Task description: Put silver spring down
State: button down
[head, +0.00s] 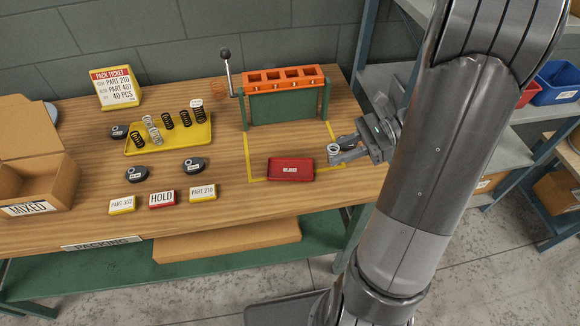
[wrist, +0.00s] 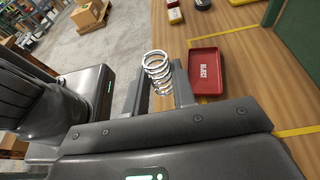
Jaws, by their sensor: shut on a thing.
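A silver spring (wrist: 157,70) is held between the two fingers of my gripper (wrist: 160,88) in the wrist view. In the head view my gripper (head: 335,152) is at the right end of the wooden table (head: 225,215), just right of a small red tray (head: 291,170). Only the top of the spring (head: 333,149) shows there. The red tray also shows in the wrist view (wrist: 206,72), to the right of the spring and apart from it. It has a white label and looks empty.
A yellow tray (head: 196,140) with several upright springs stands left of an orange-topped green fixture (head: 287,100) with a lever. Dark round gauges and small cards lie in front, including a red HOLD card (head: 162,199). An open cardboard box (head: 40,185) is at the left.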

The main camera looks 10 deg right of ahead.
jog(key=w+d+m+t+y, duration=0.1)
jog(key=t, duration=0.1)
send_over(296, 170)
notch_tip(296, 170, down, 6)
jog(key=shift+f, duration=2.1)
jog(key=shift+f, duration=0.1)
jog(key=c, duration=1.2)
grip_release()
